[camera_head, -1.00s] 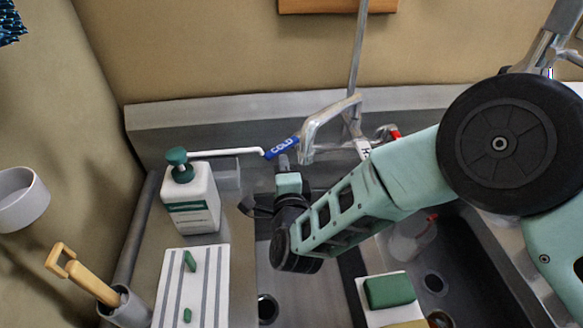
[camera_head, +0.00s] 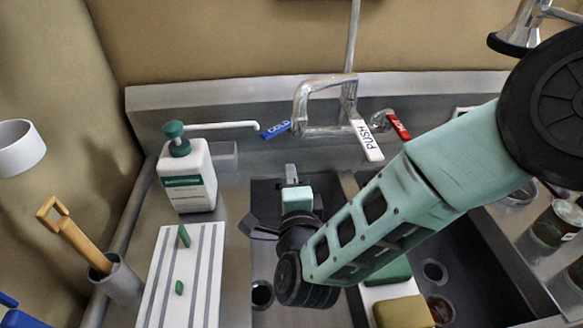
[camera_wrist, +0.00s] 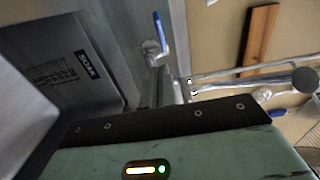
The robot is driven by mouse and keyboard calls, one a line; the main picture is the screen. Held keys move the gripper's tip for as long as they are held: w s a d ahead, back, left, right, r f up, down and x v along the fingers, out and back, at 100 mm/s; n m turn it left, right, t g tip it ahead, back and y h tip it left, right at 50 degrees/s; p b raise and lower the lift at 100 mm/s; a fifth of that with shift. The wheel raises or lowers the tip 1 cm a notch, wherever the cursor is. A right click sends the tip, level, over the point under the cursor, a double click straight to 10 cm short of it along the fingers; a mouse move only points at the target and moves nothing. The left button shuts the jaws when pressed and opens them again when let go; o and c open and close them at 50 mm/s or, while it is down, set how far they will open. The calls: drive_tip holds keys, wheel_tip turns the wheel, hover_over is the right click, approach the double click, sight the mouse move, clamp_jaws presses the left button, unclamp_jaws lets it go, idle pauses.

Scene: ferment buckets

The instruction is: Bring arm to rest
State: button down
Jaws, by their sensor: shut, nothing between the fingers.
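My gripper (camera_head: 291,173) points toward the back wall of the sink in the head view, at the end of my mint arm. Its small grey fingers look shut and empty. It is over the left basin, below the chrome tap (camera_head: 318,105) and apart from it. In the wrist view only the mint gripper housing with a lit indicator shows along the bottom; the fingertips are out of sight there.
A blue COLD lever (camera_head: 276,130), white PUSH lever (camera_head: 367,140) and red lever (camera_head: 398,125) sit at the tap. A soap pump bottle (camera_head: 188,178) and striped white board (camera_head: 184,275) are left. A yellow-green sponge (camera_head: 402,312) lies right. A SOAK label (camera_wrist: 88,59) shows.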

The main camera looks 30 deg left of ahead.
drive_tip(key=shift+v, duration=1.3)
drive_tip(key=d+r+n+g+h, duration=0.2)
drive_tip(key=d+r+n+g, duration=0.3)
drive_tip(key=d+n+g, duration=0.4)
drive_tip(key=s+d+r+n+g+h, duration=0.1)
drive_tip(key=s+d+n+h, duration=0.3)
drive_tip(key=d, duration=1)
drive_tip(key=s+d+r+n+g+h, duration=0.1)
drive_tip(key=s+d+n+g+h, duration=0.2)
drive_tip(key=d, duration=1.1)
drive_tip(key=s+n+h, duration=0.1)
drive_tip(key=s+h, duration=0.1)
drive_tip(key=s, duration=0.1)
drive_tip(key=shift+s+d+r+n+g, duration=0.15)
drive_tip(key=shift+s+d+n+g, duration=0.15)
drive_tip(key=shift+n+g, duration=0.1)
